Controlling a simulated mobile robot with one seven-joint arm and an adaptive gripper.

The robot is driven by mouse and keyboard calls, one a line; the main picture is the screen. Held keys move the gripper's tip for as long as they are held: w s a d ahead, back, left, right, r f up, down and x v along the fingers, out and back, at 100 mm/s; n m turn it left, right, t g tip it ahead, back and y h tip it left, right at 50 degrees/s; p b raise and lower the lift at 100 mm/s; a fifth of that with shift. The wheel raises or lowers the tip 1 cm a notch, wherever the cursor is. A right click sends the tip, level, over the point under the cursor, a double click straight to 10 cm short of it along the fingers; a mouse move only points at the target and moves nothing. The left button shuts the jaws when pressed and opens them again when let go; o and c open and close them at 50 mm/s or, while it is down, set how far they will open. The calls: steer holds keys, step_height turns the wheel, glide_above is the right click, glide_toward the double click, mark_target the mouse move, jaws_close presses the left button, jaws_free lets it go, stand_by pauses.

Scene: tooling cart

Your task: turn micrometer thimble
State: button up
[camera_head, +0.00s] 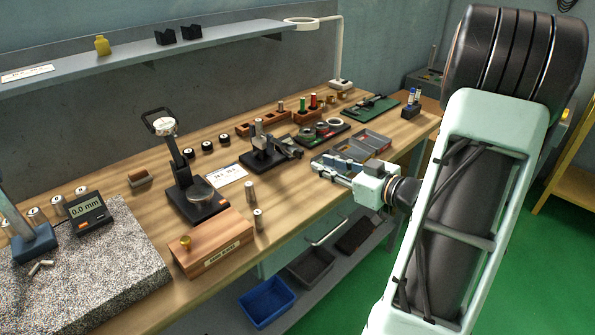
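A micrometer (270,148) sits in a dark stand on the wooden bench, near the middle of the view. Its thimble seems to be the grey cylinder (290,148) on its right side, but it is small and hard to make out. My gripper (325,167) reaches in from the right, over the front part of the bench. Its fingers point left, to the right of the micrometer and apart from it in the picture. The finger gap is too small to judge, and I see nothing clearly held.
A dial gauge stand (188,178) and a wooden box (213,243) stand left of the micrometer. A grey tray (372,142) lies behind my gripper. A granite plate (110,270) fills the lower left.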

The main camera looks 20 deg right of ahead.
mark_target(298, 154)
steer(key=f+t+b, duration=0.1)
steer(key=b, duration=0.1)
steer(key=f+t+y+b, duration=0.1)
steer(key=b, duration=0.2)
steer(key=shift+s+d, duration=0.1)
steer(key=shift+d, duration=0.1)
steer(key=x, duration=1.1)
steer(key=shift+s, duration=0.1)
jaws_close()
